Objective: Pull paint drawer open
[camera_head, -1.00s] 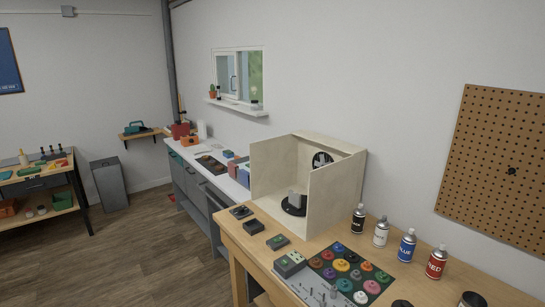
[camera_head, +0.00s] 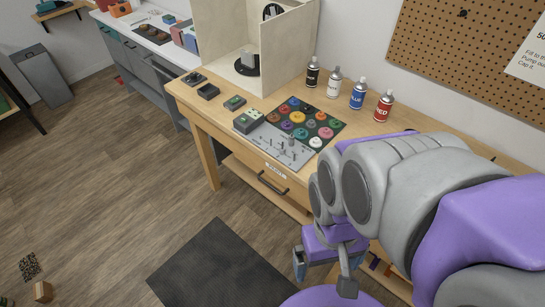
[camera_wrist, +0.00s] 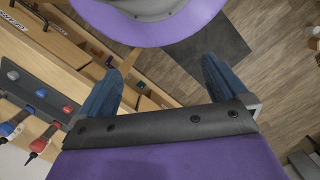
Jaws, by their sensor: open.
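The paint drawer (camera_head: 258,171) is in the front of the wooden workbench in the head view. It has a white label and a dark bar handle (camera_head: 272,183), and its front looks flush with the bench, so it appears shut. My gripper (camera_head: 323,270) is open and empty, low in front of the bench, to the right of and nearer than the handle, apart from it. In the wrist view both blue-grey fingers of my gripper (camera_wrist: 162,66) are spread with nothing between them. Dark handles and part of a label show at the top left there; I cannot tell which drawer they belong to.
On the workbench (camera_head: 345,105) stand several spray cans (camera_head: 358,95), a board of coloured paint lids (camera_head: 305,120), small dark boxes and a pale spray booth (camera_head: 245,35). A dark mat (camera_head: 220,265) lies on the floor in front. The wood floor to its left is mostly clear.

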